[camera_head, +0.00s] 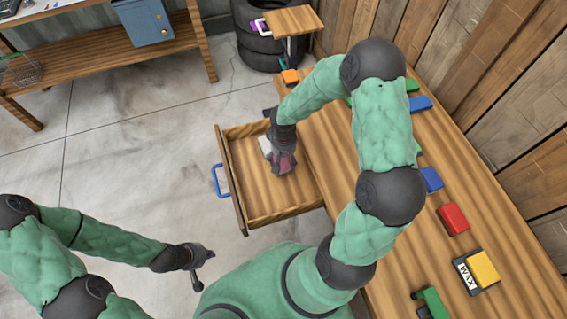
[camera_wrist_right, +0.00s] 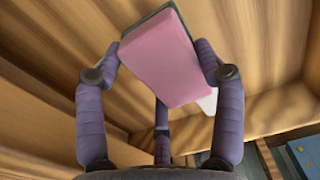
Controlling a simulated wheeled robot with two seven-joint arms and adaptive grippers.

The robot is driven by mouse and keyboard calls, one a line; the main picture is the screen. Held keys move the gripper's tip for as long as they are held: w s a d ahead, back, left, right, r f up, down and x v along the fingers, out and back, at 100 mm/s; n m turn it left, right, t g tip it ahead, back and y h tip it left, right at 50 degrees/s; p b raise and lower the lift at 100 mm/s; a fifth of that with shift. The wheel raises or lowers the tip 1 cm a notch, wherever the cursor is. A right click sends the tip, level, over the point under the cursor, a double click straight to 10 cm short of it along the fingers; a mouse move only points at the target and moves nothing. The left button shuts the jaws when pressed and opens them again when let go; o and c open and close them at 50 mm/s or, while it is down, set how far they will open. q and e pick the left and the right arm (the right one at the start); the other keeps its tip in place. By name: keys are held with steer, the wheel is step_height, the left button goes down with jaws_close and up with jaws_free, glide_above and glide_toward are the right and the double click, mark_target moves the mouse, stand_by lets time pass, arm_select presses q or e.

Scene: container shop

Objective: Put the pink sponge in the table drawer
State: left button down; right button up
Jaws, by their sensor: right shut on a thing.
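The pink sponge (camera_wrist_right: 162,58) fills the middle of the right wrist view, with a green layer along its far edge. My right gripper (camera_wrist_right: 168,75) is shut on it, a finger against each side. In the head view my right gripper (camera_head: 283,165) is over the open table drawer (camera_head: 283,209), and the sponge shows there mostly hidden by the gripper. I cannot tell whether the sponge touches the drawer floor. The drawer is pulled out, with a blue handle (camera_head: 221,181). My left gripper (camera_head: 198,262) is at the lower left over the floor, away from the drawer; its finger opening is unclear.
A white object (camera_head: 265,146) lies in the drawer beside my right gripper. The wooden table (camera_head: 402,262) carries a red block (camera_head: 453,218), a yellow sponge on a wax box (camera_head: 484,268) and several blue and green pieces. Stacked tyres (camera_head: 258,42) stand behind.

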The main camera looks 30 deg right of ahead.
mark_target(284, 163)
steer(key=shift+f+b, duration=0.7)
steer(key=shift+f, duration=0.9)
steer(key=shift+f, duration=0.15)
steer(key=o, duration=1.1)
step_height(284, 163, up, 12)
steer(key=p, duration=0.4)
steer(key=shift+p, duration=0.4)
